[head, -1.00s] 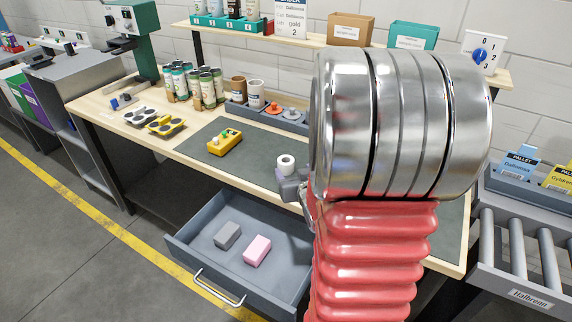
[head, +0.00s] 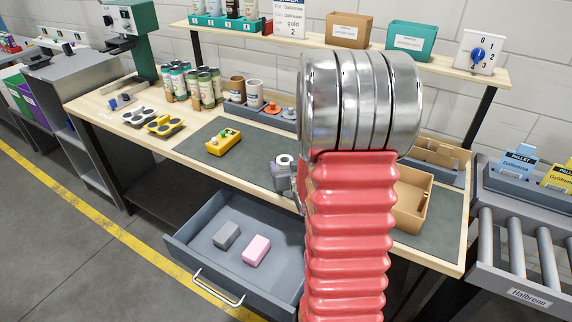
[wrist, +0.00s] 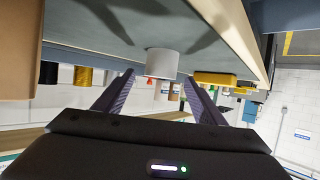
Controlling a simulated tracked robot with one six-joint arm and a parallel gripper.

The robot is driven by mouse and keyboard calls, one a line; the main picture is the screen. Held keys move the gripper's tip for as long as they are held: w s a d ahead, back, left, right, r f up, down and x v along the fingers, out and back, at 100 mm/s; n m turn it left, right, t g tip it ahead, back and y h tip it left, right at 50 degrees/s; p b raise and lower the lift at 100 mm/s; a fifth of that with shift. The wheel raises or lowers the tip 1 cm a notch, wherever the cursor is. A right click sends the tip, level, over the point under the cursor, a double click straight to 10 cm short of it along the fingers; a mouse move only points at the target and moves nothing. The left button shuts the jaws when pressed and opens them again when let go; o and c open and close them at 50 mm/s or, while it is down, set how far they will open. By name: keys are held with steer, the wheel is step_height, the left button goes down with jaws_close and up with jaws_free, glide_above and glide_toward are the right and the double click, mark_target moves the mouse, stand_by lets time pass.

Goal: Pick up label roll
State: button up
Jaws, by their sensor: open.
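The label roll is a white roll with a dark core (head: 284,159), on the workbench near its front edge. In the wrist view, which is upside down, the roll (wrist: 161,62) shows between and just beyond the fingertips. My gripper (wrist: 159,78) is open, with one dark finger to each side of the roll. I cannot tell whether either finger touches it. In the head view my gripper (head: 284,178) is at the near side of the roll and hides its lower part. My arm hides the bench to the right.
A yellow device (head: 224,143) lies on the dark mat left of the roll. An open drawer (head: 190,258) below holds a grey block (head: 227,236) and a pink block (head: 256,249). Cans (head: 207,88) stand behind. An open cardboard box (head: 413,205) is to the right.

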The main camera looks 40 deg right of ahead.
mark_target(285, 162)
steer(key=shift+w, duration=0.1)
steer(key=shift+x, duration=2.55)
steer(key=shift+f, duration=0.1)
steer(key=shift+c, duration=0.5)
steer(key=c, duration=1.1)
